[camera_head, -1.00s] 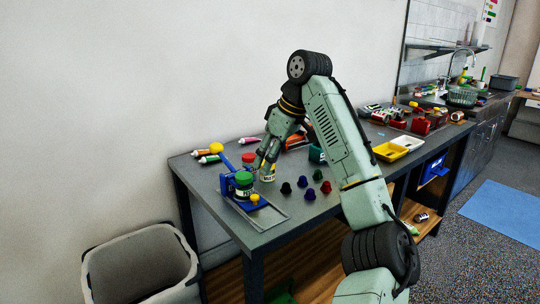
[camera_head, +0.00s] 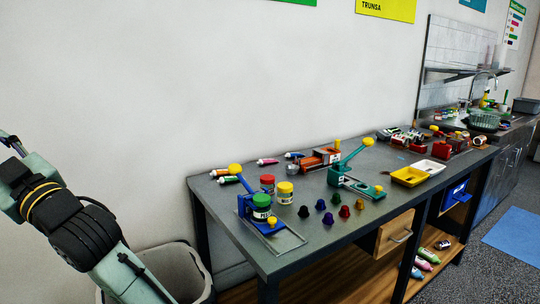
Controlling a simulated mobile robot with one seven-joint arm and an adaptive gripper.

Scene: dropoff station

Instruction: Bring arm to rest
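My arm (camera_head: 90,235) is at the left of the head view, away from the table, folded over the grey bin. My gripper (camera_head: 10,142) is at the left edge, mostly cut off by the frame. Only a dark finger-like part shows, so its opening cannot be told. No held object shows in the visible part.
The grey table (camera_head: 240,225) carries a blue press (camera_head: 247,200) with a green-capped jar (camera_head: 262,208), a red-capped jar (camera_head: 267,184), a yellow-capped jar (camera_head: 285,193), several dark and coloured pods, a teal press (camera_head: 345,180) and a yellow tray (camera_head: 409,176). A grey bin (camera_head: 198,270) stands below my arm.

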